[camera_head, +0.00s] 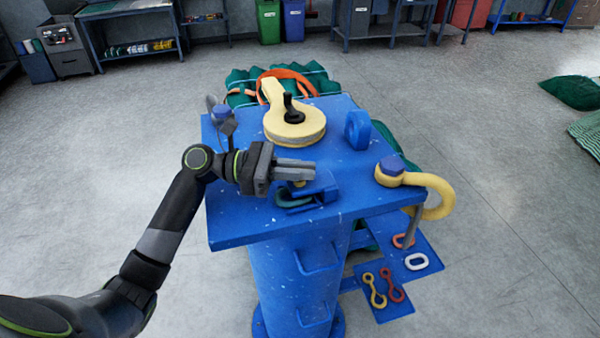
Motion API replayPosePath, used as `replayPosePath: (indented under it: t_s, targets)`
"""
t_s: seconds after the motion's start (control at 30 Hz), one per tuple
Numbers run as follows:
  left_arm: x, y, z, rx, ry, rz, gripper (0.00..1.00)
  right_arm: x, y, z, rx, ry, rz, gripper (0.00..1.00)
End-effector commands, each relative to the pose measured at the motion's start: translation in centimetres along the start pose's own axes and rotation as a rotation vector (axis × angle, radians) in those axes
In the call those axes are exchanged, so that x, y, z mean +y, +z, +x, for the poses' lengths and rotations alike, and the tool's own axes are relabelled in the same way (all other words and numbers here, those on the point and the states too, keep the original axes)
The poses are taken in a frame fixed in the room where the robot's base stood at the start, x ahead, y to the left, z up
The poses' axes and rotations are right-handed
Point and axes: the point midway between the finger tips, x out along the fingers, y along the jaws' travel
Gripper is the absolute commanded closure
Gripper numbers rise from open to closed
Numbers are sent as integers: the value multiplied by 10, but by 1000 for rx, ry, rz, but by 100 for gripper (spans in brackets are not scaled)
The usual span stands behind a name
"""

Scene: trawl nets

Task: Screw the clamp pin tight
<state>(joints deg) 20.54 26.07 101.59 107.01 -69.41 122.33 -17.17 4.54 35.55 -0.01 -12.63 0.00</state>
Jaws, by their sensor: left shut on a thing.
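My left gripper (296,170) reaches in from the left, over the front part of a blue table top (235,228). The rest of the pin is hidden by the fingers. A blue clamp bracket (325,188) stands on the table top directly under and beside the fingers. A dark green curved piece (292,200) lies in its opening. I cannot tell how deep the pin sits. My right gripper is out of view.
A yellow block with a black post (293,122) stands behind the gripper. A lower blue shelf (410,292) holds small links. Green netting (240,80) lies behind.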

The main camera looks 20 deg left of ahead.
Motion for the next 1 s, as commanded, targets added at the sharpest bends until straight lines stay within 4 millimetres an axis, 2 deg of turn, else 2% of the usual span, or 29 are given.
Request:
replayPosePath:
  t_s: [0.23,0.7,0.73,0.87,1.0]
  targets:
    - [1,0,0,-1,-60,-1,100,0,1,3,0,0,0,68]
    - [0,0,0,0,-70,0,100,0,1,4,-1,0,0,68]
    - [0,0,0,0,-70,0,86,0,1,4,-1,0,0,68]
    - [0,0,0,0,-70,0,69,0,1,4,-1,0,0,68]
    - [0,0,0,0,-70,-1,68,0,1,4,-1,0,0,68]
